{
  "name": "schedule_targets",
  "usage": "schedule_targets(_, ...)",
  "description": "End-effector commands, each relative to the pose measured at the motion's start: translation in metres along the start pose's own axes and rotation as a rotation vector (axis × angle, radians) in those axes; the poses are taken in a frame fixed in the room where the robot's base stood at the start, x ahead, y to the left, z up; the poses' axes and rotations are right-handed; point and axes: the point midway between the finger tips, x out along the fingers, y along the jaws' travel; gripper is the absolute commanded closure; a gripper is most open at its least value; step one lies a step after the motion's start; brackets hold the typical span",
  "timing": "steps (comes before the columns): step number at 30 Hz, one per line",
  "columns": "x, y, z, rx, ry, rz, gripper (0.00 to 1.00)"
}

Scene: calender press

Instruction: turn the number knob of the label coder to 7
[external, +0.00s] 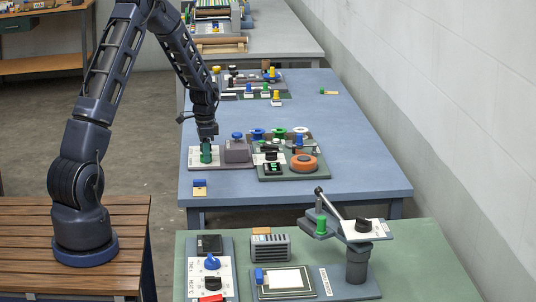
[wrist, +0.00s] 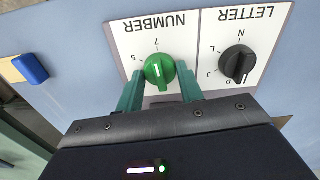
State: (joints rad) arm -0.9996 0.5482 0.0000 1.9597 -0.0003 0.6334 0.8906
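The label coder shows in the wrist view with two white plates, upside down to me. The number plate (wrist: 128,33) carries a green number knob (wrist: 159,70). In the external view my gripper (external: 206,151) points down over the coder (external: 193,163), hiding the knob.
A panel with spools and an orange disc (external: 303,162) is further right. A small blue block (external: 199,188) lies near the table's front edge.

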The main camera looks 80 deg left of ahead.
Motion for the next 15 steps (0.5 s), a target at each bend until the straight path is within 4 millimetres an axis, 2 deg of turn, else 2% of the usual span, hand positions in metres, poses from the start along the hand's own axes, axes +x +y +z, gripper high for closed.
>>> schedule_targets(1, 0.0001, 0.0, 0.0004, 0.0, -0.001, 0.0, 0.55)
schedule_targets(3, 0.0001, 0.0, 0.0004, -0.001, -0.001, 0.0, 0.41)
schedule_targets(11, 0.0, -0.0001, 0.0003, -0.001, 0.0, 0.0, 0.41)
schedule_targets(15, -0.0063, -0.0003, 0.0, -0.001, 0.0, -0.001, 0.41)
